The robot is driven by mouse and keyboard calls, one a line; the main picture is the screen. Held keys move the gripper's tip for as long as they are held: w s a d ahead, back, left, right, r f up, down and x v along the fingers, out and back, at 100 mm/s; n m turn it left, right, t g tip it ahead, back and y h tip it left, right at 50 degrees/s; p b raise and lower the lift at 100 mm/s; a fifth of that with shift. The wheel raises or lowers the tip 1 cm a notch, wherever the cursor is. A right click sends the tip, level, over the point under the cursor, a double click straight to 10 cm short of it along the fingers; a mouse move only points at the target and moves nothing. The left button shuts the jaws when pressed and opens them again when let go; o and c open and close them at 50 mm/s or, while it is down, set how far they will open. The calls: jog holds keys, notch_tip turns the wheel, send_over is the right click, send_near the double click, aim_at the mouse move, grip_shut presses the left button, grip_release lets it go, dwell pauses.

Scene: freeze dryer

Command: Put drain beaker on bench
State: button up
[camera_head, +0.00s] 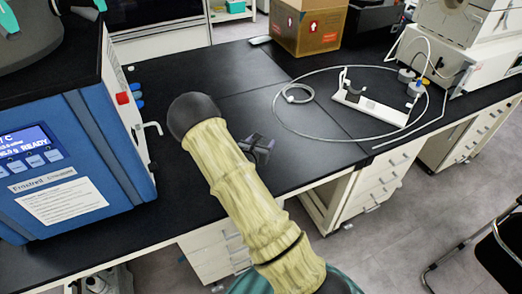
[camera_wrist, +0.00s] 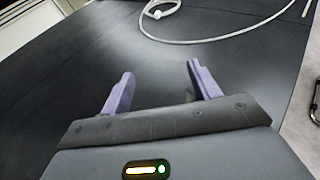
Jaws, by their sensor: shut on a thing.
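My gripper (camera_head: 257,147) is over the black bench (camera_head: 290,100), reaching in beyond its front edge. In the wrist view its two purple fingers (camera_wrist: 158,72) stand apart, one on each side of a faint, pale see-through patch. This patch is the drain beaker (camera_wrist: 156,84), which is clear and hard to make out, and the fingers are shut on it. Its outline, and whether its base touches the bench, cannot be told. In the head view the beaker does not show clearly by the gripper.
The blue freeze dryer (camera_head: 75,170) stands left, with a white drain valve (camera_head: 150,128) on its side. A white hose (camera_head: 300,73) loops around a white stand (camera_head: 370,107) at right. A cardboard box (camera_head: 307,27) is at the back. Bare bench surrounds my gripper.

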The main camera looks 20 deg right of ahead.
notch_tip(320, 180, down, 4)
jog(key=shift+r+p, duration=0.1)
jog(key=shift+p, duration=0.2)
jog(key=shift+f, duration=0.2)
jog(key=shift+f, duration=0.15)
jog(key=o, duration=1)
